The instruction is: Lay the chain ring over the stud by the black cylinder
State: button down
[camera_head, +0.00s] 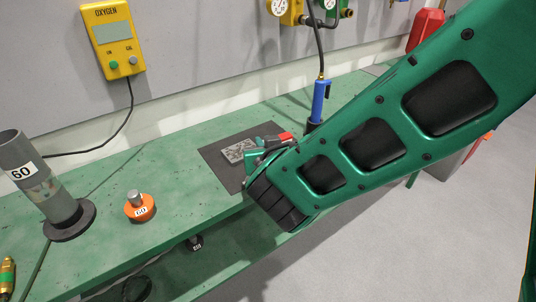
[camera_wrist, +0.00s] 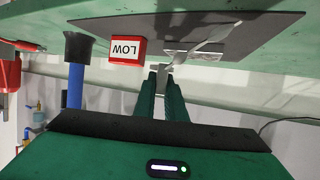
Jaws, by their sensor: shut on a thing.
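My gripper (camera_wrist: 163,72) is shut on a thin silver-grey metal piece (camera_wrist: 205,40), which extends from the fingertips diagonally over a dark mat (camera_wrist: 270,32). I cannot tell whether this is the chain ring or whether it touches the mat. In the head view my gripper (camera_head: 262,150) is over the same mat (camera_head: 215,160), mostly behind my arm. I cannot make out a chain or a stud. A black cylindrical holder (camera_wrist: 78,47) surrounds the end of a blue-handled tool (camera_wrist: 76,85) left of the gripper in the wrist view; the tool stands upright in the head view (camera_head: 320,100).
A red block marked LOW (camera_wrist: 126,49) sits near the fingers; a flat grey plate (camera_head: 238,150) lies on the mat. On the green bench (camera_head: 105,185) stand an orange-based weight (camera_head: 140,210) and a grey cylinder marked 60 (camera_head: 42,180). A yellow oxygen box (camera_head: 112,40) hangs behind.

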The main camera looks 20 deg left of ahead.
jog(key=shift+w+d+f, duration=0.3)
jog(key=shift+d, duration=0.1)
jog(key=shift+f, duration=1.95)
jog(key=shift+f, duration=0.15)
jog(key=c, duration=2.1)
grip_release()
